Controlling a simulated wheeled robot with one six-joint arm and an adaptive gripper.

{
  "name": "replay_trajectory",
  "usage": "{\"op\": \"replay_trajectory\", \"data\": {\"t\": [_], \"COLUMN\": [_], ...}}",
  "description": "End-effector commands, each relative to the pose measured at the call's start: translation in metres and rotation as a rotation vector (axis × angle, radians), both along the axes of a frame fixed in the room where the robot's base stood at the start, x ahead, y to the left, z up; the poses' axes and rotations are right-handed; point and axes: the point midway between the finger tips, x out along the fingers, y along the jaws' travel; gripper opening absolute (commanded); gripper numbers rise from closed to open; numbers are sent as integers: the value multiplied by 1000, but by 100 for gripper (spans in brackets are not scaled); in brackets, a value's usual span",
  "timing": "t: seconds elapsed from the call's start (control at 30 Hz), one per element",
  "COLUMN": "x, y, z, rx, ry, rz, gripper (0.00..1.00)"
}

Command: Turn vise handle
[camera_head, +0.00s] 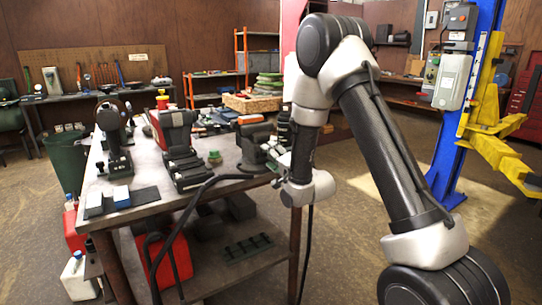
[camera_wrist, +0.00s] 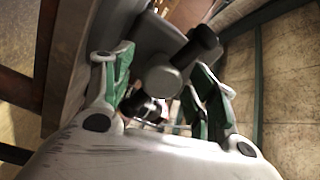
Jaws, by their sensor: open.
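The vise (camera_head: 252,143) is a dark grey metal body at the right edge of the workbench (camera_head: 150,172). In the wrist view its rounded screw end (camera_wrist: 163,79) and dark handle bar (camera_wrist: 196,48) show close up. The bar runs at a slant through the screw end. My gripper (camera_head: 277,160) is at the vise's right side, low by the bench edge. In the wrist view my gripper (camera_wrist: 163,66) is open, with green-padded fingers on either side of the screw end and handle. I cannot tell whether a finger touches the bar. In the head view the handle is hard to make out.
A bench grinder (camera_head: 113,135) and a dark machine with a sloped front (camera_head: 178,145) stand on the bench. A black cable hangs over its front. A blue lift post (camera_head: 465,110) with yellow arms stands at the right. Open floor lies around the bench.

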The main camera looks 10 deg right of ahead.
Motion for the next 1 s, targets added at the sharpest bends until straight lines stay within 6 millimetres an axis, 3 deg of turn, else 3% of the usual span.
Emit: {"op": "replay_trajectory", "data": {"t": [0.37, 0.67, 1.0], "x": [10, 10, 10], "y": [3, 3, 3], "z": [0, 0, 0], "rx": [-1, -1, -35], "ry": [1, 1, -9], "rz": [0, 0, -1], "gripper": [58, 10, 10]}}
